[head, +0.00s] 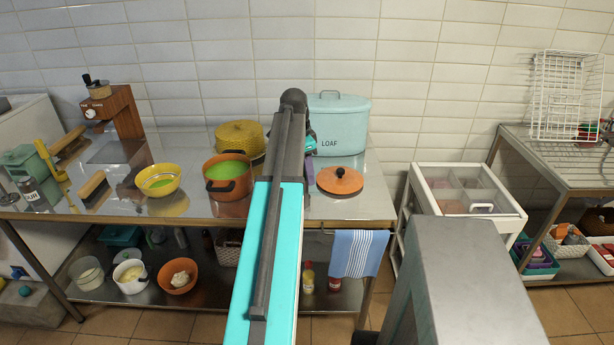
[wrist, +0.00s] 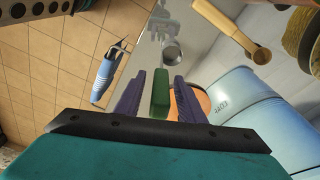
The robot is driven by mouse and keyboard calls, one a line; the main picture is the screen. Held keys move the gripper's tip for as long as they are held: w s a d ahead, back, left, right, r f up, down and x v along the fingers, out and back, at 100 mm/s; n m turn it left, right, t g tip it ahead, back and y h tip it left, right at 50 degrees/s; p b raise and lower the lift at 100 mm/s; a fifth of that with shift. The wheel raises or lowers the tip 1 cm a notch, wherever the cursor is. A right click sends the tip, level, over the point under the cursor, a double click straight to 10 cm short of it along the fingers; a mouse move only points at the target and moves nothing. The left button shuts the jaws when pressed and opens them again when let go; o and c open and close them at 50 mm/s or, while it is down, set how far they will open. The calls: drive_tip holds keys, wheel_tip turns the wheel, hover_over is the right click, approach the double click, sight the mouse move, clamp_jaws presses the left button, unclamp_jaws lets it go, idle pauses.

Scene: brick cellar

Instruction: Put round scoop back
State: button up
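In the wrist view, a green handle (wrist: 160,94) stands between the two purple fingers of my gripper (wrist: 161,88). Narrow gaps show on both sides of the handle, so the fingers look open around it. A small round metal cup (wrist: 172,53) shows just beyond the handle; it looks like the bowl of the round scoop, but I cannot see clearly how they join. In the head view my gripper (head: 309,152) is over the counter, in front of the pale blue LOAF bin (head: 345,120); my arm hides the scoop there.
An orange lid (head: 340,181) lies right of my gripper. An orange pot (head: 229,190) of green contents, a yellow pot (head: 240,136) and a yellow bowl (head: 158,193) stand left. A wooden-handled utensil (wrist: 235,32) is nearby in the wrist view. A striped towel (head: 358,253) hangs in front.

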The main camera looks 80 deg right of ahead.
wheel_tip(320, 180, up, 12)
drive_tip(key=w+b, duration=0.1)
drive_tip(key=shift+w+a+f+b, duration=0.2)
drive_tip(key=shift+w+a+b, duration=0.15)
drive_tip(key=shift+a+b, duration=0.1)
idle(0.8)
wheel_tip(320, 180, up, 10)
drive_tip(key=p, duration=1)
